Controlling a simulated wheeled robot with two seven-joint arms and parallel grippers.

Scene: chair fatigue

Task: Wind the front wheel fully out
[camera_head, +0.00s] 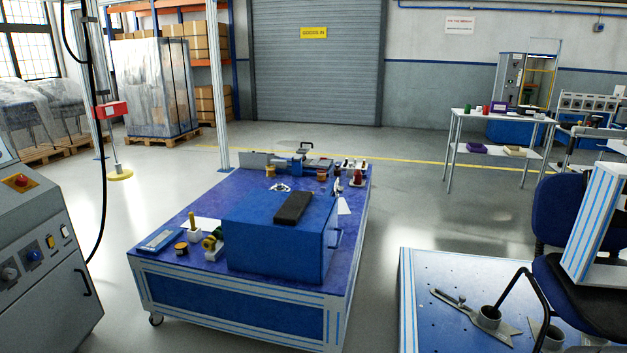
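No wheel that I can name with certainty as the front wheel is in view. A small green-and-yellow round part (211,242) sits at the front left of the blue-topped workbench (170,287), beside the large blue box; it is too small to tell whether it is a handwheel. A blue vise-like device (292,165) stands at the bench's far end; any wheel on it is too small to make out. Neither of my grippers shows.
A blue box (270,240) with a black pad on top stands on the bench. A control console (42,250) is at left. A drilled blue platform (440,270) with a chair base and a dark chair (580,295) is at right. Clear floor (400,200) lies between and behind.

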